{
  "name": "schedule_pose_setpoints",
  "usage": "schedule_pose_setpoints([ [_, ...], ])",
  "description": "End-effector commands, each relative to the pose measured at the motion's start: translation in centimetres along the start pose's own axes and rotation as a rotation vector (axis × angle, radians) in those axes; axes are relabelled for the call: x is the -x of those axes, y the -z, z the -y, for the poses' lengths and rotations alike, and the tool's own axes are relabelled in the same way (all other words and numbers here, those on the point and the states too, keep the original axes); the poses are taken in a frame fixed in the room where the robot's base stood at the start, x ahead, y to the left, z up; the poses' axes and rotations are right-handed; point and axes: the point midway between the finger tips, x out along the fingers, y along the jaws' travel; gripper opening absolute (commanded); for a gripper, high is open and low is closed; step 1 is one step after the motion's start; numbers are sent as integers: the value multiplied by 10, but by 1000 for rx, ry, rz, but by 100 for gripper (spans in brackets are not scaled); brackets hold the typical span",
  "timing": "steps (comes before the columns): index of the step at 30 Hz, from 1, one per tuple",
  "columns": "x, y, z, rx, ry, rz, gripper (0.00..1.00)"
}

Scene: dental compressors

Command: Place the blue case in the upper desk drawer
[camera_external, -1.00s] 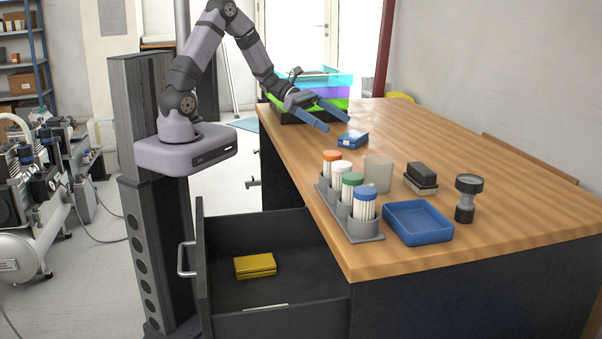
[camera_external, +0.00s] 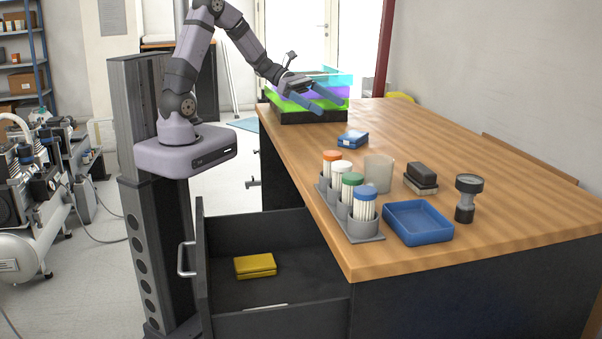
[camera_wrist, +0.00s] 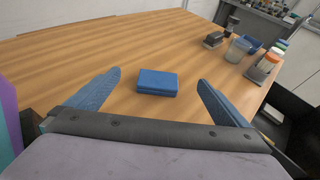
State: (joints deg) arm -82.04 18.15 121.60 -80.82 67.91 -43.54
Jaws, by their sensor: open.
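The blue case (camera_external: 352,139) lies flat on the wooden desk, toward its left edge. In the wrist view the blue case (camera_wrist: 157,82) sits ahead of my gripper, centred between the fingers and apart from them. My gripper (camera_external: 325,101) is open and empty, above the desk behind the case; its two blue fingers (camera_wrist: 160,85) are spread wide. The upper desk drawer (camera_external: 285,282) is pulled open at the front left of the desk.
A holder with several capped tubes (camera_external: 351,200), a beaker (camera_external: 378,174), a blue tray (camera_external: 418,222), a dark block (camera_external: 421,177) and a gauge-like instrument (camera_external: 467,198) stand near the desk's front. Stacked coloured trays (camera_external: 312,97) stand at its back, close to my gripper.

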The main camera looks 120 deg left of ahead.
Motion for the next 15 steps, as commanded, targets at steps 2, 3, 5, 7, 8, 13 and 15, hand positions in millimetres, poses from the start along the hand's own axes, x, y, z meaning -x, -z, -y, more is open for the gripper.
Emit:
schedule_pose_setpoints([
  [2, -6, 13, 2, 8, 5, -1, 100],
  [3, -9, 19, 2, 7, 6, -1, 100],
  [5, -12, 27, 1, 7, 5, 0, 100],
  [7, -15, 33, 1, 4, 4, 0, 100],
  [8, -15, 34, 1, 4, 4, 0, 100],
  [13, -18, 36, 1, 0, 4, 0, 100],
  [15, -23, 35, 2, 0, 4, 0, 100],
])
